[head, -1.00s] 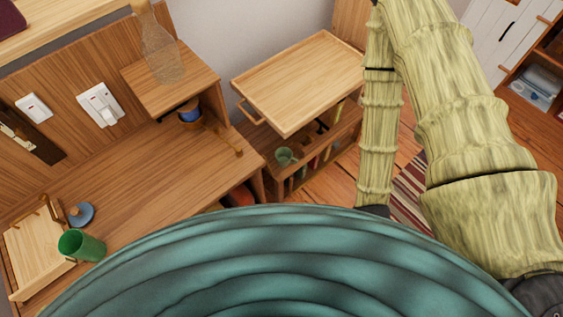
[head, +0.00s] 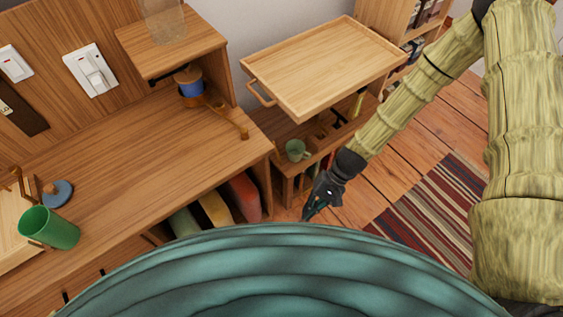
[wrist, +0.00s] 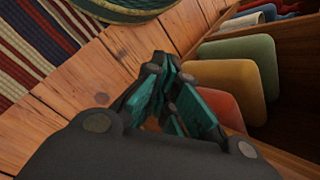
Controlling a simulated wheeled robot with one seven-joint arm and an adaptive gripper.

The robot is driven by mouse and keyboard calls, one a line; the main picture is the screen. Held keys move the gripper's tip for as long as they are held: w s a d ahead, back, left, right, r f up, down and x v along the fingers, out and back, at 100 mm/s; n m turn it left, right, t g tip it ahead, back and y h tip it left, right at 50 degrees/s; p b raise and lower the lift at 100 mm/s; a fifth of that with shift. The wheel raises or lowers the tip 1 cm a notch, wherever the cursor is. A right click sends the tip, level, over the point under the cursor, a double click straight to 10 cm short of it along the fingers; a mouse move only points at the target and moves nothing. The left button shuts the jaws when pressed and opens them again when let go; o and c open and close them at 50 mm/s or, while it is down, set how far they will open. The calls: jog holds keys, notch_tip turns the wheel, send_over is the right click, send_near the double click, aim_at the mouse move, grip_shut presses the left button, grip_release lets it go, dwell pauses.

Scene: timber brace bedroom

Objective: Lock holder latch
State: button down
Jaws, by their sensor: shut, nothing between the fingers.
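My gripper (head: 312,207) is shut and empty, low at the front of the desk. In the wrist view its teal fingers (wrist: 170,75) are together above the floor, beside upright coloured folders. A wooden holder with a blue cylinder (head: 190,86) sits on the desk under the small raised shelf. A thin wooden bar with a knobbed end (head: 243,131) extends from it to the right. I cannot tell surely whether this bar is the latch. My gripper is apart from it, lower and to the right.
A tray (head: 318,65) tops a small cart holding a green mug (head: 296,150). The desk (head: 130,150) bears a green cup (head: 48,228). Red, yellow and green folders (head: 240,196) stand beneath it. A striped rug (head: 430,205) lies on open floor at right.

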jog(key=w+a+r+y+b, duration=0.1)
jog(key=w+a+y+b, duration=0.2)
jog(key=w, duration=0.4)
jog(key=w+r+y+b, duration=0.2)
jog(key=w+b, duration=0.2)
jog(key=w, duration=0.2)
jog(key=w+d+r+n+y+b, duration=0.1)
jog(key=w+d+r+y+b, duration=0.1)
jog(key=w+r+y+b, duration=0.2)
jog(key=w+r, duration=0.3)
jog(key=w, duration=0.1)
jog(key=shift+r+g, duration=0.2)
jog(key=shift+g, duration=0.2)
jog(key=shift+a, duration=0.15)
jog(key=s+a+b, duration=0.3)
jog(key=s+a, duration=0.3)
jog(key=a, duration=0.1)
jog(key=shift+r+b, duration=0.15)
jog(key=shift+b, duration=0.2)
